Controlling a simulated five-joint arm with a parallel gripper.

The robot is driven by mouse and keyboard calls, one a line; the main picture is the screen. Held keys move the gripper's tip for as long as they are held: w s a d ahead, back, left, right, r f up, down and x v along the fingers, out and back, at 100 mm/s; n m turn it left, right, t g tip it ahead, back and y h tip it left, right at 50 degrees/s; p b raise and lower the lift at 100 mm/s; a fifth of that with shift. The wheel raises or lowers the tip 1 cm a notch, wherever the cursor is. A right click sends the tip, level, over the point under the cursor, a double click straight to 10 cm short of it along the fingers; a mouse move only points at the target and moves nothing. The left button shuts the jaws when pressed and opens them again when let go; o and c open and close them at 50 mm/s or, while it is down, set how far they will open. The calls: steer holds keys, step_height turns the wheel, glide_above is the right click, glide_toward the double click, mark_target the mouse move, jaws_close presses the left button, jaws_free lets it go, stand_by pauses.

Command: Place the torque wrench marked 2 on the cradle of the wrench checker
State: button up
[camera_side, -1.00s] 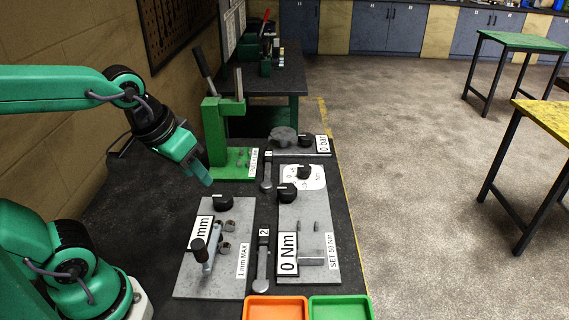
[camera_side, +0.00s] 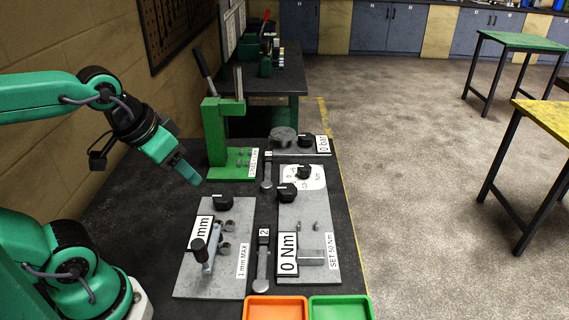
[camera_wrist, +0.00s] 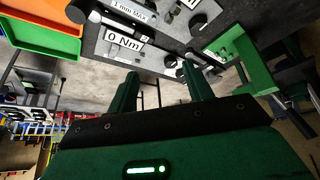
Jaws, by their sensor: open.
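The torque wrench marked 2 (camera_side: 262,268) lies on the dark bench between two grey plates, its label at the far end. The wrench checker (camera_side: 322,275) is the right-hand plate, with a "0 Nm" display (camera_side: 288,254), a "SET 50 Nm" label, two small posts (camera_side: 310,226) and a grey block (camera_side: 312,257). Which part is the cradle is hard to tell. In the wrist view the "0 Nm" display (camera_wrist: 126,40) shows upper left. My gripper (camera_side: 193,181) is above the bench, left of and beyond the wrench. Its fingers (camera_wrist: 161,90) are apart and empty.
A second wrench (camera_side: 266,178) lies farther back. A "mm" plate (camera_side: 190,280) with a lever and knob stands left of wrench 2. A green press (camera_side: 215,140) rises behind my gripper. Orange (camera_side: 275,308) and green (camera_side: 340,308) trays sit at the front.

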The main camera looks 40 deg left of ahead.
steer(key=w, duration=0.1)
steer(key=n+g, duration=0.5)
steer(key=n, duration=0.3)
glide_toward(263, 247)
steer(key=shift+a, duration=0.2)
steer(key=shift+d+f+n, duration=0.2)
steer(key=shift+f+n, duration=0.15)
steer(key=shift+n, duration=0.05)
steer(key=shift+f, duration=1.35)
steer(key=shift+f, duration=0.1)
steer(key=shift+w+f, duration=0.15)
steer(key=shift+f, duration=2.3)
jaws_close()
